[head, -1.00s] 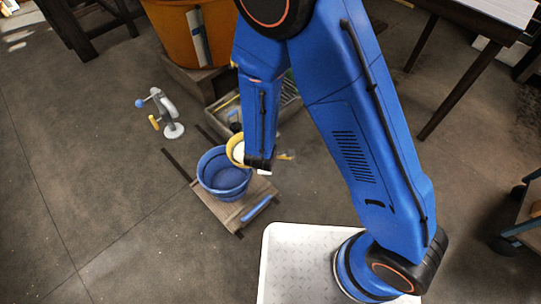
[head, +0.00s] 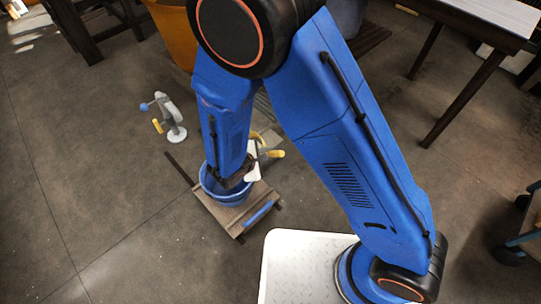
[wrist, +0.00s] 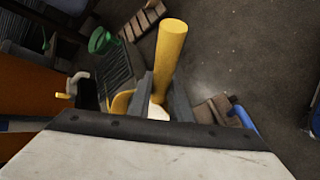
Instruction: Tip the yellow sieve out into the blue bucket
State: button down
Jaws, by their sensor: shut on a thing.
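The blue bucket (head: 230,198) stands on a low wooden board, its far side and part of its mouth covered by my arm. The yellow sieve shows in the head view only as pieces of yellow right of my wrist, with its yellow handle (head: 275,153) pointing right. In the wrist view the thick yellow handle (wrist: 170,55) rises between the fingers of my gripper (wrist: 163,92), which is shut on it. A bit of yellow rim (wrist: 121,103) and a small white patch show below the handle. How far the sieve is tilted, and what it holds, I cannot tell.
The wooden board (head: 240,217) has a blue bar along its front edge. A grey clamp-like thing (head: 174,120) stands left on the floor. An orange tub (head: 172,30) is behind. A dark-legged table (head: 470,40) is at right. The left floor is clear.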

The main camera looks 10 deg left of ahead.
jog(key=shift+s+a+r+n+t+h, duration=0.4)
jog(key=shift+a+r+t+h, duration=0.2)
jog(key=shift+a+r+h, duration=0.25)
jog(key=shift+s+a+r+n+t+h, duration=0.25)
jog(key=shift+s+a+r+t+h, duration=0.3)
jog(key=shift+a, duration=0.4)
jog(key=shift+s+a+r+n+t+h, duration=0.35)
jog(key=shift+a+r+t+h, duration=0.35)
jog(key=shift+a+h, duration=0.15)
jog(key=s+a+n+t+h, duration=0.2)
jog(key=s+a+t+h, duration=0.1)
jog(key=a, duration=0.4)
jog(key=shift+s+a+f+n+t, duration=0.2)
jog(key=shift+n+t, duration=0.2)
jog(key=shift+t, duration=0.35)
